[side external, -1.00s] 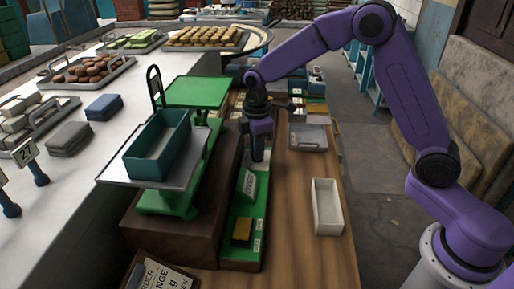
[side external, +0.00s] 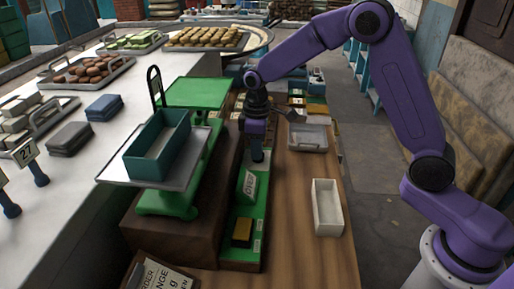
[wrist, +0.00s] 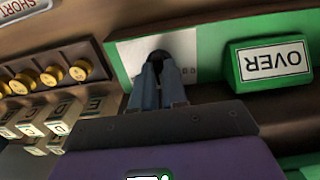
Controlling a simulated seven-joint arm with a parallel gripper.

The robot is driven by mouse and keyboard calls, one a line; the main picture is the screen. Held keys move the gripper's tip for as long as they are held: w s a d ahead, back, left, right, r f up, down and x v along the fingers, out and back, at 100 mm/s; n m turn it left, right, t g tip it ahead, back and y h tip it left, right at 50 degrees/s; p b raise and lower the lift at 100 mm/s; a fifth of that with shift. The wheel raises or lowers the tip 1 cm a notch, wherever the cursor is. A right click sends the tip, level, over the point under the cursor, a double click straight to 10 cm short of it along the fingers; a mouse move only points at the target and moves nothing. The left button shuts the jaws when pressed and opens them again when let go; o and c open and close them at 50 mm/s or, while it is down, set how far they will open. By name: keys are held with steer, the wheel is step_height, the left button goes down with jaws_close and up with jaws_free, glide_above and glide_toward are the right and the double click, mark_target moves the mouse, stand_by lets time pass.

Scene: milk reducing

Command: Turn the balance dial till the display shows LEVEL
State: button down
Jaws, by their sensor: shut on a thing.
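The balance dial (wrist: 158,55) is a small dark knob on a pale plate of the green panel (wrist: 215,95) in the wrist view. My gripper (wrist: 160,75) is shut on it; the fingers cover most of it. In the side external view my gripper (side external: 257,156) points down at the far part of the green panel (side external: 240,254). The display (wrist: 270,62) is a green block with a white face that reads OVER, upside down in the wrist view. It stands nearer the side camera than my gripper, as the display (side external: 249,184) in the side external view.
A green balance scale (side external: 167,203) stands left of the panel, with a teal box (side external: 158,146) on its metal plate. A white open box (side external: 327,207) and a grey tray (side external: 307,137) lie to the right. Brass weights (wrist: 48,76) sit beside the panel.

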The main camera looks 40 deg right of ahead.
steer(key=c, duration=1.2)
jaws_free()
steer(key=shift+o, duration=0.2)
step_height(320, 180, up, 18)
steer(key=shift+f, duration=0.25)
steer(key=s+a+f+n, duration=0.1)
steer(key=s+f, duration=0.1)
steer(key=s, duration=0.6)
steer(key=s+f+n, duration=0.1)
steer(key=s+f, duration=0.1)
steer(key=s, duration=0.7)
steer(key=s+d+f, duration=0.3)
steer(key=s+d, duration=0.1)
steer(key=s, duration=0.4)
steer(key=s+d+f+n, duration=0.1)
steer(key=s+d+f, duration=0.2)
steer(key=s, duration=0.6)
steer(key=shift+d+f+n, duration=0.3)
steer(key=shift+d+f, duration=0.05)
steer(key=shift+f, duration=0.15)
